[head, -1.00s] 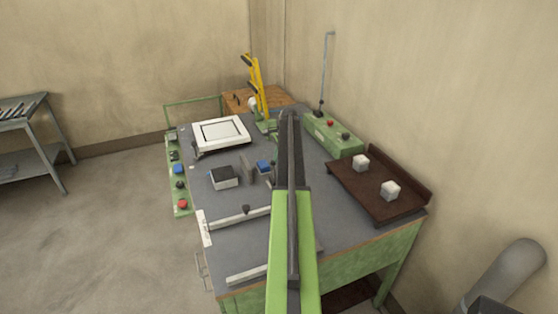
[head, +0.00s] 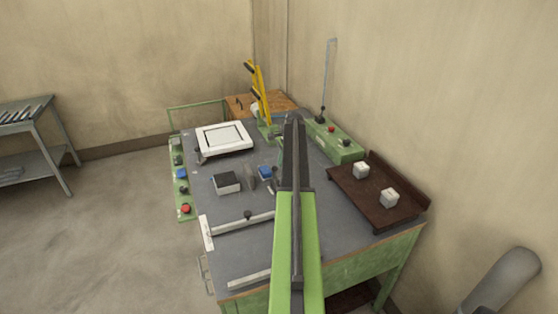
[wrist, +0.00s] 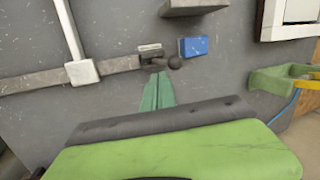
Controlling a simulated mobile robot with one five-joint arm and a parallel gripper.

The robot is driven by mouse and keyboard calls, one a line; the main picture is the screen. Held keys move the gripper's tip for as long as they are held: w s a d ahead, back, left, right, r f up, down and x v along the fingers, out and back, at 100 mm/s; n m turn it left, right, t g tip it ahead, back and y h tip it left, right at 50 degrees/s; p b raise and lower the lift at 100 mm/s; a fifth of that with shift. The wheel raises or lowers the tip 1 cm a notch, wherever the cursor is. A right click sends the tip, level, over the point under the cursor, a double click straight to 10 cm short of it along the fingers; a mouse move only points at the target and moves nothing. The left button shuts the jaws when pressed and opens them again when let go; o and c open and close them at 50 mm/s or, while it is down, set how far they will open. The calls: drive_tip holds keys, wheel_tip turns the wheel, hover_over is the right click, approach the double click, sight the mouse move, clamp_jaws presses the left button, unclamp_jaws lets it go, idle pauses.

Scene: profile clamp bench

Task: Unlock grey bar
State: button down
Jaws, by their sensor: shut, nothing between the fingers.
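In the wrist view a long grey bar (wrist: 40,83) runs across the dark bench top, with a pale block (wrist: 82,72) on it. At the bar's right end is a dark latch with a round knob (wrist: 175,62), close to a small blue block (wrist: 193,46). My gripper (wrist: 158,78) is shut and empty. Its green fingertips show just below the knob in the picture; whether they touch it I cannot tell. In the head view my arm hides the gripper and part of the bench. Which bar there is the same one is unclear.
The bench (head: 325,225) holds a white frame (head: 224,138), a yellow lever clamp (head: 260,90), a green control box (head: 337,145) and a brown tray (head: 378,205) with two pale cubes. A dark-topped block (head: 227,183) stands left of my arm. A wall is close on the right.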

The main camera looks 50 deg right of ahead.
drive_tip(key=p+v, duration=0.7)
drive_tip(key=v, duration=0.1)
drive_tip(key=shift+w+d+r, duration=0.25)
drive_tip(key=shift+w+r, duration=0.05)
drive_tip(key=shift+r, duration=0.15)
